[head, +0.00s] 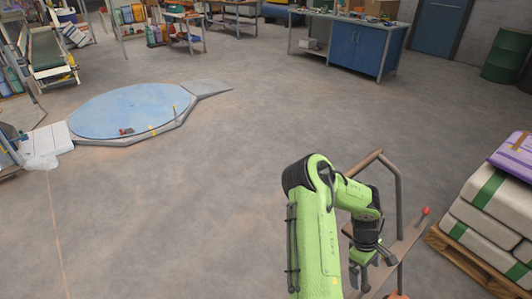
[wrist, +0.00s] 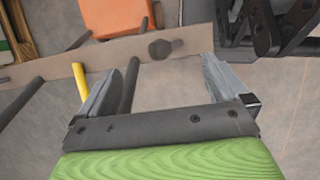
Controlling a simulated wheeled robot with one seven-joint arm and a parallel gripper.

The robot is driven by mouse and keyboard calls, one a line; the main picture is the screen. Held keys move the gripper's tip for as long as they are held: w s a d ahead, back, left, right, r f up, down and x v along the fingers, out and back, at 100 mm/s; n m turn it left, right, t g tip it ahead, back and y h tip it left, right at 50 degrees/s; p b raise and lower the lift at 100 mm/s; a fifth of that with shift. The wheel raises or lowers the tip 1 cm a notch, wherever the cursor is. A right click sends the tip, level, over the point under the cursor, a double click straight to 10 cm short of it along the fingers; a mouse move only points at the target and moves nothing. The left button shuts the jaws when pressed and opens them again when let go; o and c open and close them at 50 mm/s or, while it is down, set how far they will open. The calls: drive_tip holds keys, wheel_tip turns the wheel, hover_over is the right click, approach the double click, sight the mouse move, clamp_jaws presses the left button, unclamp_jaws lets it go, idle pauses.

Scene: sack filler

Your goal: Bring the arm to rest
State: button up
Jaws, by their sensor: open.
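My green arm (head: 318,225) reaches up from the bottom of the head view, bends at the elbow and hangs its wrist down at the right. My gripper (head: 368,274) points down near a brown metal frame (head: 398,200) with a tubular rail. In the wrist view my gripper (wrist: 165,75) is open, its two grey fingers apart with nothing held between them. A flat brown bar of the frame (wrist: 110,62) with a dark round knob (wrist: 160,48) shows beyond the fingertips. I cannot tell the exact gap between gripper and frame.
A pallet (head: 470,262) of stacked sacks (head: 500,208) stands at the right, close to the frame. A red-knobbed lever (head: 425,212) rises between them. A blue round turntable (head: 135,110) lies at the left. A blue workbench (head: 355,45) stands at the back. The middle floor is clear.

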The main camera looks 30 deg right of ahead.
drive_tip(key=w+a+r+m+t+p, duration=0.1)
drive_tip(key=w+a+r+t, duration=0.1)
drive_tip(key=w+a+r, duration=0.4)
drive_tip(key=w+a+r+t+y, duration=0.1)
drive_tip(key=w+a+r+t, duration=0.15)
drive_tip(key=a+r, duration=0.55)
drive_tip(key=w+a+r+m+t+p, duration=0.1)
drive_tip(key=w+a+r, duration=0.4)
drive_tip(key=r, duration=0.4)
drive_tip(key=s+a+r+t+p, duration=0.1)
drive_tip(key=s+a+r+t, duration=0.2)
drive_tip(key=s+a+r, duration=0.8)
drive_tip(key=s+a, duration=0.1)
drive_tip(key=a, duration=0.2)
drive_tip(key=shift+s+a+r, duration=0.2)
drive_tip(key=shift+a, duration=0.05)
drive_tip(key=shift+t, duration=0.25)
